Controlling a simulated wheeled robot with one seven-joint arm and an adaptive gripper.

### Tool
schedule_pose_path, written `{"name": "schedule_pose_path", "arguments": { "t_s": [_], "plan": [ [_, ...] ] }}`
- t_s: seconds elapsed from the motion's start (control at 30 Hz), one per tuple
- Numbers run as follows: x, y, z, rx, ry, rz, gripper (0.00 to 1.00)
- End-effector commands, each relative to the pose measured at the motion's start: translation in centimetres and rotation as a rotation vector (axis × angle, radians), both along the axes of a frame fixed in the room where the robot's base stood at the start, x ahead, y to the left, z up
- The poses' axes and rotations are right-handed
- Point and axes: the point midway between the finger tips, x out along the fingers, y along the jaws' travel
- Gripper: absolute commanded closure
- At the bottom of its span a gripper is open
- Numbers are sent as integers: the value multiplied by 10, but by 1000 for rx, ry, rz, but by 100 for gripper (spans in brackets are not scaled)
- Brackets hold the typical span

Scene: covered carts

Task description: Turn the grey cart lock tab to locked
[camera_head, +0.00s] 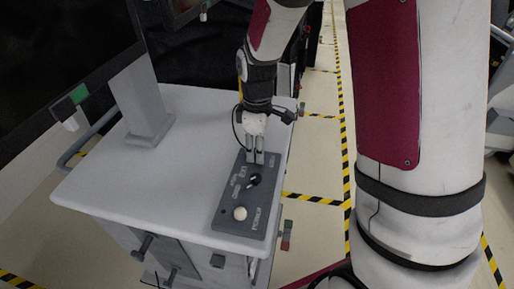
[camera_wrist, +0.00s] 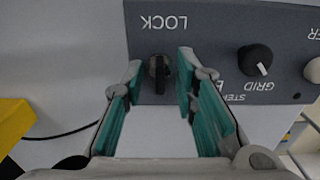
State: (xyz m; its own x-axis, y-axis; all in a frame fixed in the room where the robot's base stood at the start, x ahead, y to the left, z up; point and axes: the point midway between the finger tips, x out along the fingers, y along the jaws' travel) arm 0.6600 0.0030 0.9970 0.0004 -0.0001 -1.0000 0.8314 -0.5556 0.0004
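A dark grey lock tab (camera_wrist: 157,67) shows in the wrist view on a grey control panel (camera_wrist: 215,20), beside the upside-down word LOCK. Its raised bar runs roughly up and down in that picture. My gripper (camera_wrist: 160,76) is open, with one finger to each side of the tab and a visible gap on both sides. In the head view my gripper (camera_head: 257,157) reaches down to the far end of the panel (camera_head: 228,218) on the white cart (camera_head: 115,178). The lock tab is hidden there by my gripper.
A black GRID knob (camera_wrist: 255,60) stands right of the tab in the wrist view, with a pale POWER button (camera_head: 239,213) farther along the panel. A monitor post (camera_head: 142,98) rises from the cart top. Yellow-black tape marks the floor.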

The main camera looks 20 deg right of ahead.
Motion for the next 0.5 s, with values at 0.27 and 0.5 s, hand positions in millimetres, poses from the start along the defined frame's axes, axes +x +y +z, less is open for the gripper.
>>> {"name": "schedule_pose_path", "arguments": {
  "t_s": [0.27, 0.5],
  "plan": [
    [0, 0, 0, 0, 0, 0, 89],
    [0, 0, 0, 0, 0, 0, 100]
  ]
}}
